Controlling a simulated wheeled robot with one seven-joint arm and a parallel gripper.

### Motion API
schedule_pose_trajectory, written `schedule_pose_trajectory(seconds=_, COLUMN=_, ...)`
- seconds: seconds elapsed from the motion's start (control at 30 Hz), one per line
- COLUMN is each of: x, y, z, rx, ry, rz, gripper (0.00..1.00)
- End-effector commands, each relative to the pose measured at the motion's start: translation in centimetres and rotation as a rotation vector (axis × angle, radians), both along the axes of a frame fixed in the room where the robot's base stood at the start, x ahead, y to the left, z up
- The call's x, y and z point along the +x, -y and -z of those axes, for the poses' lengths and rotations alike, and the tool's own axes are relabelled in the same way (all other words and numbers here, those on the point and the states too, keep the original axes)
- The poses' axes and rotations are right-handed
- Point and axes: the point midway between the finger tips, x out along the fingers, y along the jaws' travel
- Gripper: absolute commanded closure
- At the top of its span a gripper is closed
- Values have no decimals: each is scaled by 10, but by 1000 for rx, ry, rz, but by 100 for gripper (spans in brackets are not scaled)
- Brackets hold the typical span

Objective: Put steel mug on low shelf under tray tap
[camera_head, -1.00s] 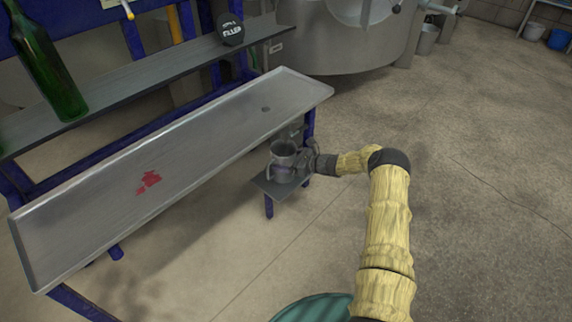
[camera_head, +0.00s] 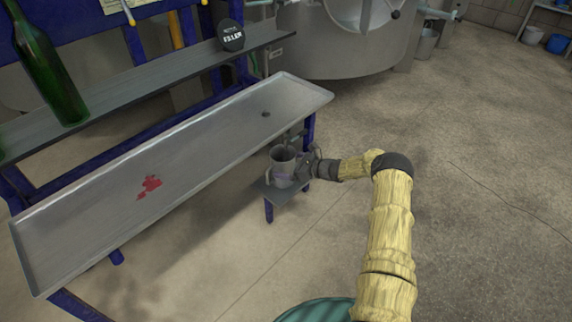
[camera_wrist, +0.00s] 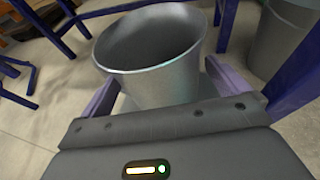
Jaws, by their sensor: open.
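The steel mug (camera_head: 281,170) is upright at the low shelf (camera_head: 290,192), below the right end of the tray (camera_head: 205,150). In the wrist view the mug (camera_wrist: 160,85) looks empty and its wide mouth faces me. My gripper (camera_head: 303,165) is just right of the mug in the head view. In the wrist view my gripper (camera_wrist: 155,95) is open, with one purple finger on each side of the mug. The tray tap (camera_head: 295,134) shows partly at the tray's end, above the mug. I cannot tell whether the fingers touch the mug's wall.
A green bottle (camera_head: 50,75) stands on the upper shelf (camera_head: 150,78) at left, and a black round sign (camera_head: 231,36) is at its right end. The floor (camera_head: 480,170) to the right is clear.

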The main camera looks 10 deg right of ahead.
Motion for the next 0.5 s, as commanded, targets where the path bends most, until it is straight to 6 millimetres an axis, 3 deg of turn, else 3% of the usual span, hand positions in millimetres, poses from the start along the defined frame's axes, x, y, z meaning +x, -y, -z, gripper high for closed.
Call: schedule_pose_trajectory(seconds=0.5, x=-57, y=72, z=-32, rx=1, ry=-2, rz=3, gripper=0)
